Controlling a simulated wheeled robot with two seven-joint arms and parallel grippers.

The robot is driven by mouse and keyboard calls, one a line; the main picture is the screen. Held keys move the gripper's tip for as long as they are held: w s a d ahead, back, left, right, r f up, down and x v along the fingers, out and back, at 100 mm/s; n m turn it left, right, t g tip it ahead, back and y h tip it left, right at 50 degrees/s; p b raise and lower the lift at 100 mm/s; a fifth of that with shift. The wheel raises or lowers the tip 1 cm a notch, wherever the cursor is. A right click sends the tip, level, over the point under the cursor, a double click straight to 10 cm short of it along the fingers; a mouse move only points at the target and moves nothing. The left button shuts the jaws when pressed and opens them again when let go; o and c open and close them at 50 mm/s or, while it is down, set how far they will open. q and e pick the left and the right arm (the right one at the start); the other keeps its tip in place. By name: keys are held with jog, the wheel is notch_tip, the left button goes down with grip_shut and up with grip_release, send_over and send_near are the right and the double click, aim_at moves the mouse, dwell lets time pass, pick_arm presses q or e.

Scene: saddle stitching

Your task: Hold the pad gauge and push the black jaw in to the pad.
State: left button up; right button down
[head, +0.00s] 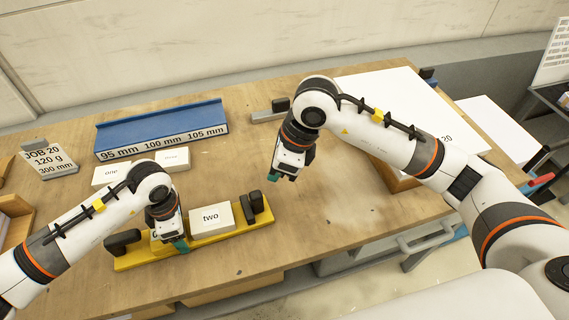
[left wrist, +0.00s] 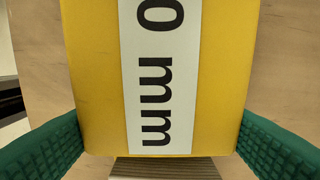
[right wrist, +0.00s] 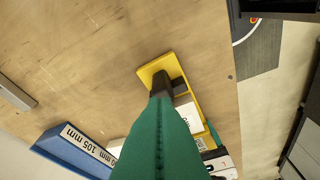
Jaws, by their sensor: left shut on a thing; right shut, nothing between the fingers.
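The yellow pad gauge (head: 228,238) lies on the wooden table, with the pad marked "two" (head: 211,218) on it. Two black upright pieces stand at its right end; the nearer black jaw (head: 247,210) is beside the pad, with a narrow gap seeming to separate them. A black piece (head: 122,242) stands at the left end. My left gripper (head: 181,246) is shut on the gauge left of the pad; the left wrist view shows its yellow labelled face (left wrist: 90,80) between green fingers. My right gripper (head: 281,177) is shut and empty, above the table beyond the gauge's right end.
Behind are a blue block (head: 160,128) marked 95, 100 and 105 mm, and pads "one" (head: 110,174) and "three" (head: 173,158). A job card block (head: 48,160) stands at left. A large white stack is at back right. Table right of the gauge is clear.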

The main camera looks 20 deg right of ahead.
aim_at(255, 195)
pick_arm(q)
jog(key=shift+w, duration=0.1)
pick_arm(e)
jog(key=f+n, duration=0.2)
jog(key=f, duration=0.1)
jog(key=w+d+f+n+g+y, duration=0.1)
jog(key=f+n, duration=0.1)
jog(key=f, duration=0.2)
jog(key=w+f+n+y, duration=0.1)
jog(key=f, duration=0.2)
jog(key=shift+d+f+n+g, duration=0.15)
jog(key=shift+f+n+g, duration=0.15)
jog(key=shift+n+g, duration=0.1)
